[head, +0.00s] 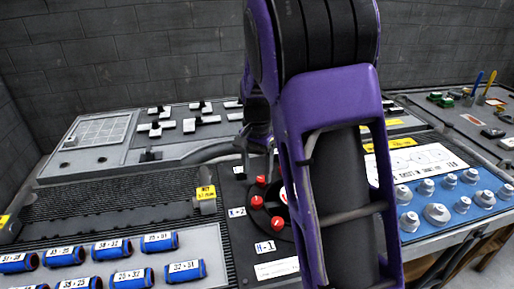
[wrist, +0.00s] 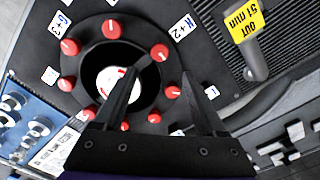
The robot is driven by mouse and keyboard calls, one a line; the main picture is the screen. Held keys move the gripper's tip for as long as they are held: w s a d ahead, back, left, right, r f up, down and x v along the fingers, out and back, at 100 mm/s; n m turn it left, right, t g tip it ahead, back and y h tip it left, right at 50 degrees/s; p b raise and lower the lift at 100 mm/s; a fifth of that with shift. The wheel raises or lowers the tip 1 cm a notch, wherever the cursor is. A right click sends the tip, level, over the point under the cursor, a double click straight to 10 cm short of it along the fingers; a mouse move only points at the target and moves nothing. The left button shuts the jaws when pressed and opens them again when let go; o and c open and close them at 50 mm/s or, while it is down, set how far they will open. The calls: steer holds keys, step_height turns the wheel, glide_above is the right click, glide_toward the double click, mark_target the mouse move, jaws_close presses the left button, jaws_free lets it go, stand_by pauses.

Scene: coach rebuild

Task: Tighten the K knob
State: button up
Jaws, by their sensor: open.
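A round black dial (wrist: 148,88) with a white centre is ringed by several red knobs, each near a small white label. My gripper (wrist: 160,73) is open above it in the wrist view. Its left finger overlaps the dial's middle; its right finger is over the plate outside the ring. One red knob (wrist: 172,92) shows between the fingers, and another (wrist: 155,118) shows lower down. I cannot read a K label; some labels are angled or covered.
A yellow-tagged grey handle (wrist: 255,60) rises beside the dial plate. Blue labelled cylinders (head: 185,271) lie at the front left. A blue panel with grey knobs (head: 436,213) is at the right. White switches (head: 188,125) stand at the back.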

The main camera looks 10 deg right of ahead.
step_height(320, 180, up, 7)
stand_by(0.5)
